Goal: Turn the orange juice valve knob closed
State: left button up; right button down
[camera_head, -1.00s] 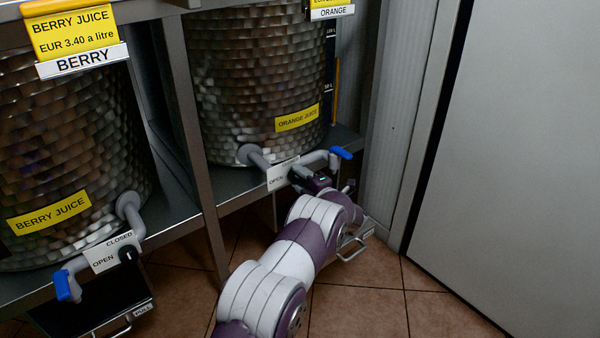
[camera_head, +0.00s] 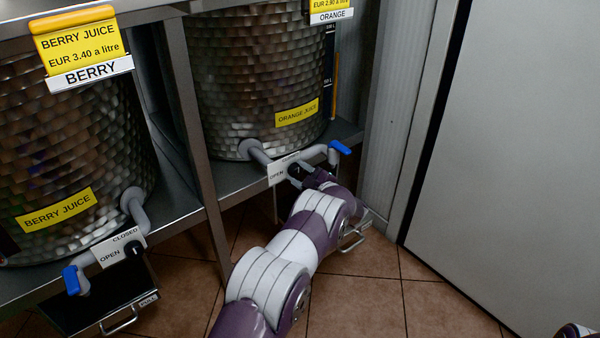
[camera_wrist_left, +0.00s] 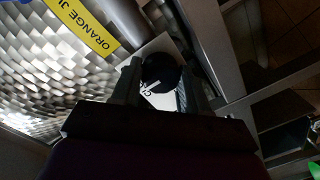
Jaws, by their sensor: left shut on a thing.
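The orange juice tank (camera_head: 255,85) is a hammered metal drum with a yellow label. Its grey outlet pipe (camera_head: 256,152) carries a white OPEN/CLOSED plate (camera_head: 277,174) and a blue-ended spout. The black round valve knob (camera_wrist_left: 160,70) sits in front of the plate. In the wrist view it lies between the two fingers of my left gripper (camera_wrist_left: 158,84), which is shut on it. In the head view my left gripper (camera_head: 306,176) is at the plate and partly hides it. A small white mark shows at the knob's lower edge, near the partly hidden letters "CL".
The berry juice tank (camera_head: 70,150) stands at left with its own plate, knob and blue spout. A metal shelf post (camera_head: 195,150) separates the tanks. A black drip tray (camera_head: 105,295) is below the berry spout. A grey panel (camera_head: 510,150) closes off the right. Tiled floor is free below.

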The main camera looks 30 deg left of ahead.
dwell(0.5)
pick_arm(q)
jog(key=o, duration=1.1)
jog(key=shift+c, duration=0.2)
jog(key=shift+d, duration=0.1)
jog(key=p+v, duration=0.4)
jog(key=v, duration=0.8)
jog(key=shift+d, duration=0.2)
jog(key=shift+s, duration=0.15)
